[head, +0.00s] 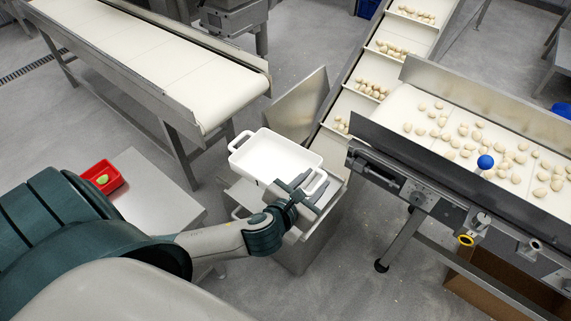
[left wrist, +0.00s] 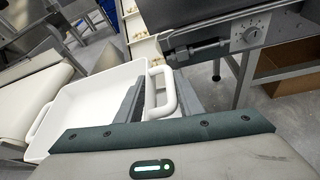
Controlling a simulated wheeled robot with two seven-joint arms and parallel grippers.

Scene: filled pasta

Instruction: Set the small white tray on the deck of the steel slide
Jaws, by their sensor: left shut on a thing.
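The small white tray (head: 272,157) is a rectangular pan with a loop handle at each end, in the middle of the head view. My left gripper (head: 297,196) is shut on its near right handle. In the left wrist view the tray (left wrist: 85,105) lies left of the fingers, and the handle (left wrist: 167,92) is between them. The tray looks empty and roughly level. It is over the steel slide (head: 302,105) and its deck, which it partly hides; I cannot tell whether they touch. My right gripper is not in view.
An inclined cleated conveyor (head: 353,102) carries pasta pieces behind the slide. A wide belt (head: 440,125) with scattered pasta and a blue knob (head: 485,162) stands at right. An empty white conveyor (head: 160,60) is at left. A red bin (head: 101,179) sits on a steel table (head: 150,195).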

